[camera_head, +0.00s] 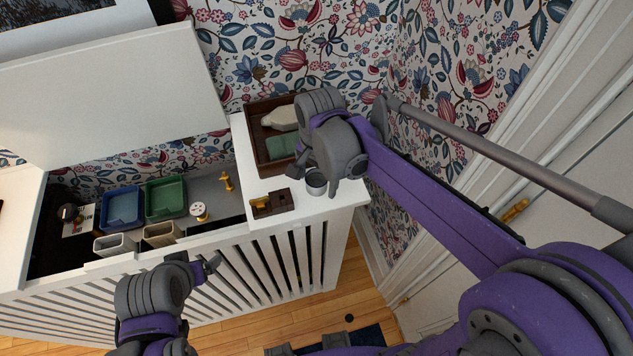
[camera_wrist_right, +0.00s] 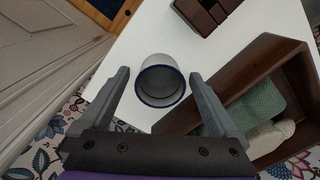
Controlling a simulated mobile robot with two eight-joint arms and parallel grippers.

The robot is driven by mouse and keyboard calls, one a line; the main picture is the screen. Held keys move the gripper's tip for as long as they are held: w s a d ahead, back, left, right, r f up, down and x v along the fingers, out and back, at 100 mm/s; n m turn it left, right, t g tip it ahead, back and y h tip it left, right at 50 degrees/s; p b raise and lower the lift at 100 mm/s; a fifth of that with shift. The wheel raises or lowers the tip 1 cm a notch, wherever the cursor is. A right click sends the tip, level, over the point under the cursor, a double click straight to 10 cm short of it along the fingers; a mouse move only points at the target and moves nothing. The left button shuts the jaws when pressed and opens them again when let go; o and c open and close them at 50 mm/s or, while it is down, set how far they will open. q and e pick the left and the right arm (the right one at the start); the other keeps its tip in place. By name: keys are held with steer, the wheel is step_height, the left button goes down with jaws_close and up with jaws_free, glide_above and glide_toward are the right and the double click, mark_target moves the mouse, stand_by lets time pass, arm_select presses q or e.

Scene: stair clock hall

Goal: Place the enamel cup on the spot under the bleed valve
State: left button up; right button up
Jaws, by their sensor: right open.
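The enamel cup (camera_head: 316,184), pale with a dark blue rim, stands on the white cover top near its right front corner. In the right wrist view the cup (camera_wrist_right: 161,84) sits between the spread fingers, with a gap on each side. My right gripper (camera_wrist_right: 160,74) is open around the cup, not closed on it. My left gripper (camera_head: 207,268) is in front of the slatted front, away from the cup; its jaw gap is unclear. A yellow brass fitting (camera_head: 226,181) and a white, brass-topped piece (camera_head: 199,211) show in the open compartment; I cannot tell which is the bleed valve.
A brown wooden tray (camera_head: 253,145) with a green cloth and a pale item lies behind the cup. Blue (camera_head: 122,207) and green (camera_head: 166,198) trays are in the compartment, under a raised white lid (camera_head: 110,95).

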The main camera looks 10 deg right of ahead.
jaws_close()
stand_by(0.4)
steer(key=shift+r, duration=0.15)
